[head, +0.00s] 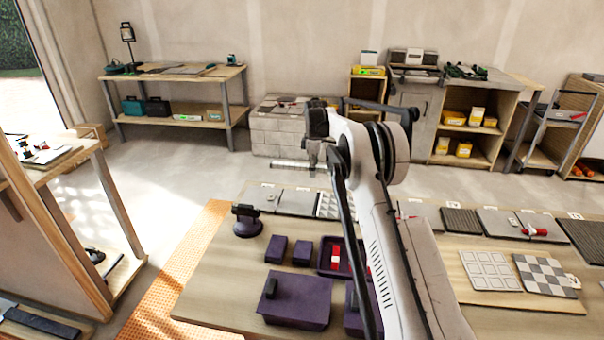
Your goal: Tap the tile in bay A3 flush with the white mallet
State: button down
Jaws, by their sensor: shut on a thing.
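My gripper (313,160) points down in the middle of the head view, above the floor behind the bench. It is shut on a slim pale bar (288,164) that reaches out to the left; I cannot tell what tool it is. No white mallet can be made out for sure. A row of tiles lies along the bench's far edge, with a grey one (297,201) and a patterned one (329,206) left of my arm. Dark ribbed (461,220) and plain grey (500,224) ones lie right. Small labels there are unreadable, so bay A3 cannot be told; my arm hides part of the row.
The wooden bench (215,290) carries a dark stand (247,222), purple blocks (276,248), a purple tray (325,268) with a red-and-white thing, and a checkered panel (545,274). Shelving (110,205) stands left. Floor behind the bench is open.

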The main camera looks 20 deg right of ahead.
aim_at(313, 197)
notch_tip(313, 197, down, 8)
jog(key=shift+f+b, duration=0.1)
jog(key=shift+b, duration=1.1)
jog(key=shift+r+p, duration=0.7)
jog(key=shift+r, duration=1.8)
jog(key=shift+f, duration=0.15)
notch_tip(313, 197, down, 6)
jog(key=b, duration=0.4)
jog(key=shift+f, duration=0.2)
jog(key=shift+r+p, duration=0.35)
jog(key=shift+r, duration=0.15)
jog(key=shift+r+p, duration=0.85)
jog(key=shift+r, duration=1.8)
jog(key=shift+s, duration=0.1)
